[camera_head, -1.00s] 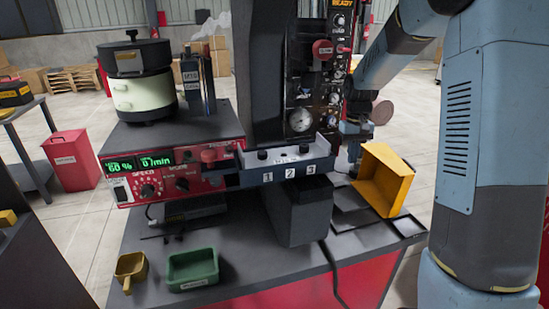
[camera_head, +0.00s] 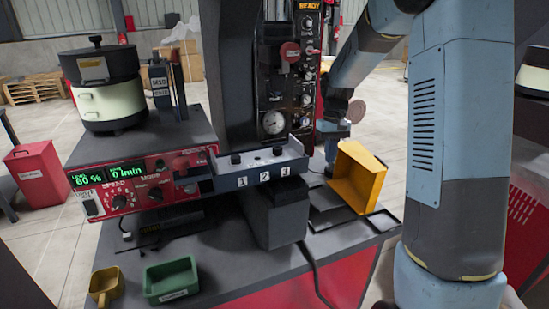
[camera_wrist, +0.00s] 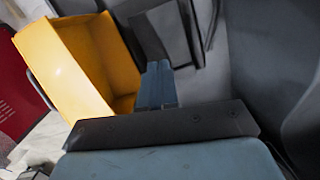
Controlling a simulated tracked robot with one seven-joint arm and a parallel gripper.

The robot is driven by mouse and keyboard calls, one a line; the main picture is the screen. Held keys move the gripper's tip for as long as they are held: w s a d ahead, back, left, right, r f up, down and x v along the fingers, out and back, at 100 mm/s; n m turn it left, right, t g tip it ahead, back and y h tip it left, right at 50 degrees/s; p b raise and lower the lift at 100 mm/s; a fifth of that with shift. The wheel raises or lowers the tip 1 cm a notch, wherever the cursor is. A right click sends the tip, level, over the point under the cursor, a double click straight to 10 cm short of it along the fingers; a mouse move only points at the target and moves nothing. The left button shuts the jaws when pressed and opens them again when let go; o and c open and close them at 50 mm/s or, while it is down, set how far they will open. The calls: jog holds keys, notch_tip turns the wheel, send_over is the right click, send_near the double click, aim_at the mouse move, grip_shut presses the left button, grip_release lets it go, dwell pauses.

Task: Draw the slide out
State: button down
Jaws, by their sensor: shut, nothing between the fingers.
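The slide (camera_head: 264,180) is a dark grey tray-like block numbered 1, 2, 3 on its front, with black knobs on top. It sits across the middle of the machine in the head view, beside the red control panel. My gripper (camera_head: 332,146) is to its right, apart from it, behind the yellow bin and partly hidden by my arm and the machine. In the wrist view my gripper (camera_wrist: 157,70) is shut and empty, with its fingers together. The slide cannot be made out in the wrist view.
A tilted yellow bin (camera_head: 358,178) stands close to my gripper; it also shows in the wrist view (camera_wrist: 75,65). A bowl feeder (camera_head: 108,85) stands at left. A green tray (camera_head: 171,280) and a yellow scoop (camera_head: 106,286) lie at the front. A cable hangs below the slide.

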jog(key=s+d+r+n+g+y, duration=0.1)
jog(key=s+d+r+n+y, duration=0.15)
jog(key=s+r+y, duration=0.95)
jog(key=s+a+f+h, duration=0.2)
jog(key=s+a+h, duration=0.1)
jog(key=a, duration=0.7)
jog(key=shift+s+a+f, duration=0.2)
jog(key=shift+s+a, duration=0.1)
jog(key=shift+s, duration=0.25)
jog(key=shift+m, duration=0.25)
